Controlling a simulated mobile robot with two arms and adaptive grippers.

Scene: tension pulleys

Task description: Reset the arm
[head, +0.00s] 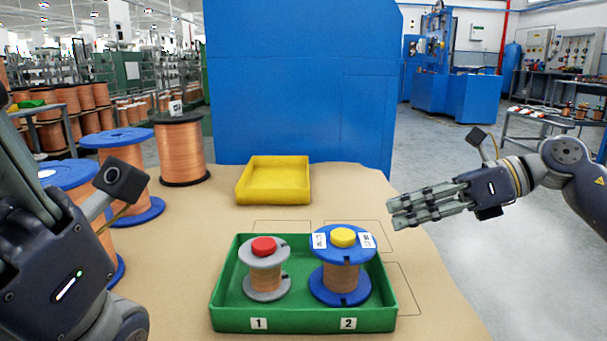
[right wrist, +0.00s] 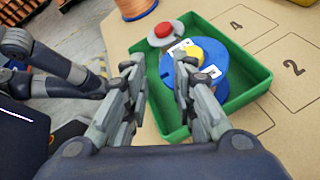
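A green tray (head: 303,321) with labels 1 and 2 stands on the table. A grey spool with copper wire and a red cap (head: 264,262) stands upright in its left part. A blue spool with copper wire and a yellow cap (head: 342,265) stands upright in its right part. My right gripper (head: 393,212) is to the right of the tray, above the table's right edge. In the right wrist view its fingers (right wrist: 160,72) are apart, with nothing between them. My left gripper (head: 30,190) is at the left edge, cut off by the frame; its fingertips do not show clearly.
An empty yellow tray (head: 272,183) lies behind the green tray. Large copper spools (head: 180,150) stand on the left side of the table (head: 200,225). A blue panel (head: 300,80) rises behind. Outlined areas beside and behind the green tray are bare.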

